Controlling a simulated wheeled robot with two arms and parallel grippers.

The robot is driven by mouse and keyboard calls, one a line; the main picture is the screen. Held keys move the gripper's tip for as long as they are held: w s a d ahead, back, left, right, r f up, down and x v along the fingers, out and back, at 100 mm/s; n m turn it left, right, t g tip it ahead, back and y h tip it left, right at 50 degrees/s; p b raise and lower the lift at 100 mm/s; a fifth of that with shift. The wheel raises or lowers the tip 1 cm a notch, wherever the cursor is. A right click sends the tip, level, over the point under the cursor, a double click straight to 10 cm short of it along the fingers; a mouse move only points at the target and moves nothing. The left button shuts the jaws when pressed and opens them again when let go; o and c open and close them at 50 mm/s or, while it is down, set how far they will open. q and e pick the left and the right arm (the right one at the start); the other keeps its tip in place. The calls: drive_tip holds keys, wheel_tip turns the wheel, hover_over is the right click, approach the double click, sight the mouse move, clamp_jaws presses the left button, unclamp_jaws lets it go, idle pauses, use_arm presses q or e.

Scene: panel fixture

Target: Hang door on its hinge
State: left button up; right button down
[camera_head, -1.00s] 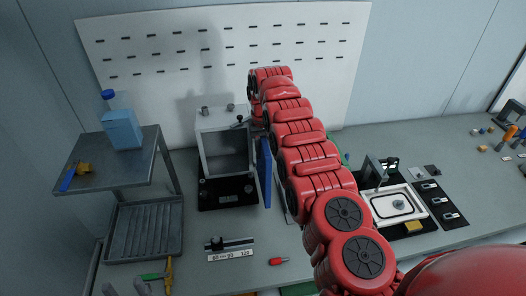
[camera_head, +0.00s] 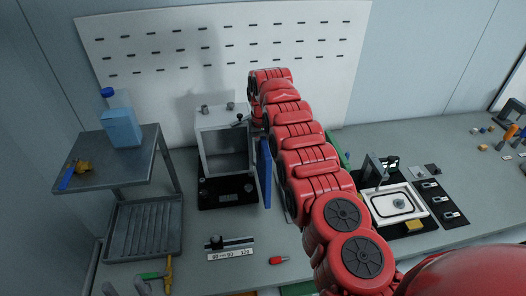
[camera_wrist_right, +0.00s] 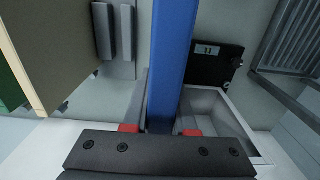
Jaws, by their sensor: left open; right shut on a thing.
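The blue door (camera_head: 264,172) stands upright at the right side of the grey open-fronted box (camera_head: 223,116), edge-on to the head view. In the right wrist view the door (camera_wrist_right: 174,60) runs as a blue slab from the top edge down between red-tipped fingers. My right gripper (camera_wrist_right: 160,130) is shut on it. In the head view my red right arm hides that gripper. The box's light rim (camera_wrist_right: 225,112) lies beside the door in the wrist view. I cannot make out the hinge or whether the door is seated on it. My left gripper does not show.
A grey two-level stand (camera_head: 120,166) with a blue bottle (camera_head: 122,125) is at the left. A ruler block (camera_head: 231,252) and a red-tipped piece (camera_head: 278,260) lie in front. A white tray fixture (camera_head: 394,205) is to the right. A pegboard (camera_head: 215,45) stands behind.

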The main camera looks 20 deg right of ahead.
drive_tip(key=shift+f+b, duration=0.95)
drive_tip(key=shift+f, duration=0.35)
drive_tip(key=c, duration=0.6)
unclamp_jaws()
drive_tip(key=shift+c, duration=0.2)
drive_tip(key=shift+r, duration=0.15)
